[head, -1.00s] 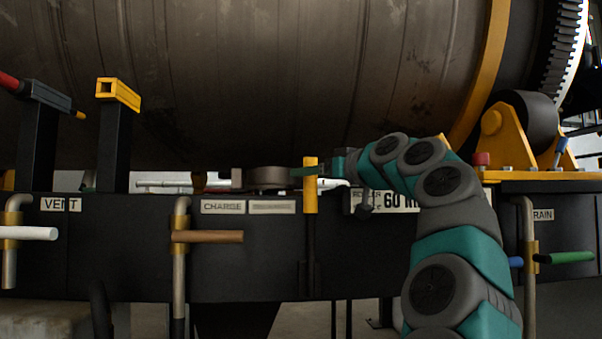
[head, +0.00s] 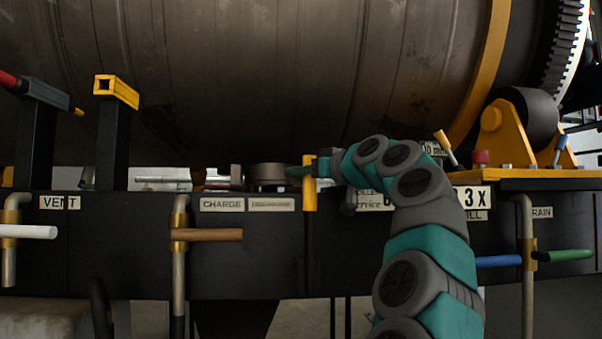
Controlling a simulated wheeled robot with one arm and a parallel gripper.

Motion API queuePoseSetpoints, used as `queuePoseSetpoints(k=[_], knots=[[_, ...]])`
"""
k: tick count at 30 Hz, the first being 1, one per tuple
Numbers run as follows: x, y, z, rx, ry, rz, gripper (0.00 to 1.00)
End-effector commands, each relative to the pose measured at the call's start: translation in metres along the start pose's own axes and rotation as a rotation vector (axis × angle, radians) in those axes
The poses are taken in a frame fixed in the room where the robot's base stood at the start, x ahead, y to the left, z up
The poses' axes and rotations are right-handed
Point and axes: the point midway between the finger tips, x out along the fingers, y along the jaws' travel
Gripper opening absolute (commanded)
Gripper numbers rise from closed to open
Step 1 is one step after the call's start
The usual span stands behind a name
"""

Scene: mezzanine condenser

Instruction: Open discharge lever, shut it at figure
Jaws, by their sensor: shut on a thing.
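A yellow upright lever handle (head: 309,189) on a dark stem stands at the middle of the black frame, just right of a small plate (head: 271,205) whose lettering is too faint to read. I take this handle for the discharge lever. My gripper (head: 300,171) is at the upper part of the handle, reaching in from the right. A dark green finger shows to the left of the handle. The jaws appear shut on it, though the contact is small and partly hidden. A white sign (head: 473,197) reading "3 X" is partly covered by my arm.
A brown CHARGE handle (head: 207,235) is left of the lever, a white VENT handle (head: 28,231) farther left. Blue (head: 498,261) and green (head: 564,255) handles are at right. The large drum (head: 250,80) hangs close above. Yellow brackets (head: 495,130) stand at right.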

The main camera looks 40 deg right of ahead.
Motion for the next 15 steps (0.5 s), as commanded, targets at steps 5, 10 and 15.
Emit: queuePoseSetpoints(k=[5,10,15], knots=[[0.0002,-0.0002,0.0002,0.0,-0.001,-0.001,0.03],[0.0002,-0.0003,0.0002,0.0,-0.001,-0.001,0.0],[0.0002,-0.0003,0.0002,0.0,-0.001,-0.001,0.0]])
